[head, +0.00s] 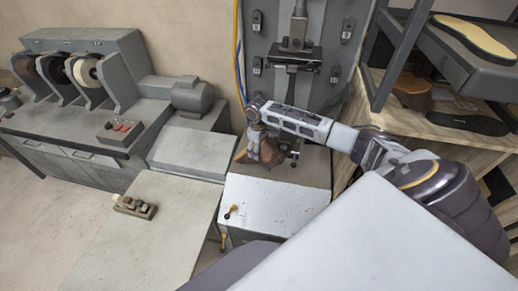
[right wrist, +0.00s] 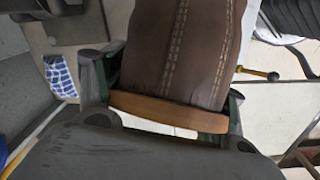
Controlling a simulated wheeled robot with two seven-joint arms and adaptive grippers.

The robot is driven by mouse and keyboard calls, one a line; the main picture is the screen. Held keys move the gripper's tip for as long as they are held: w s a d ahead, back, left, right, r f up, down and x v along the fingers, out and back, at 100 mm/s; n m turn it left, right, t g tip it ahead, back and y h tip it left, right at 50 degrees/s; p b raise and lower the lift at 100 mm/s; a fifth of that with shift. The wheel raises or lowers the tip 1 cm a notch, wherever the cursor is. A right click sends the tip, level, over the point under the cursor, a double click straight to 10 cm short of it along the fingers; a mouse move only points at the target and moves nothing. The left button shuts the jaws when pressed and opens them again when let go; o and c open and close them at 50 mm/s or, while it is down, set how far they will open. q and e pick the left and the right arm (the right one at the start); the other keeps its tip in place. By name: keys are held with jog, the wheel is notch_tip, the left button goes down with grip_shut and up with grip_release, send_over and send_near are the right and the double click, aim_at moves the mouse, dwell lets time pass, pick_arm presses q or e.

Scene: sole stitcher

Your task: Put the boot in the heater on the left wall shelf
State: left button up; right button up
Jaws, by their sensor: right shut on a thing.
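My right gripper (head: 256,146) is at the middle of the head view, at the end of my arm reaching in from the right. It is shut on a brown boot (head: 270,152), in front of the grey upright machine. In the right wrist view the boot (right wrist: 178,50) fills the space between the fingers (right wrist: 168,100). It shows pale double stitching and a tan sole edge (right wrist: 168,112). Much of the boot is hidden in the head view. I cannot make out the heater or the left wall shelf. My left gripper is not in view.
A grey grinding machine (head: 85,75) with several wheels stands at the left. A white-topped box (head: 275,200) with a yellow-and-black lever is below the gripper. A rack (head: 465,60) with shoe soles stands at the right. A grey bench top (head: 140,235) is mostly clear.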

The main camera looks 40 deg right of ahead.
dwell(0.4)
jog(key=o, duration=1.8)
jog(key=shift+f, duration=0.1)
jog(key=shift+o, duration=0.2)
jog(key=shift+s+a+r+b, duration=0.1)
jog(key=shift+r+b, duration=0.15)
jog(key=shift+r, duration=1.8)
jog(key=shift+w+a+r+b, duration=0.1)
jog(key=shift+r+b, duration=0.1)
jog(key=shift+r, duration=1.85)
jog(key=shift+s+a+r+b, duration=0.1)
jog(key=shift+r+b, duration=0.15)
jog(key=shift+r, duration=1.8)
jog(key=shift+c, duration=0.3)
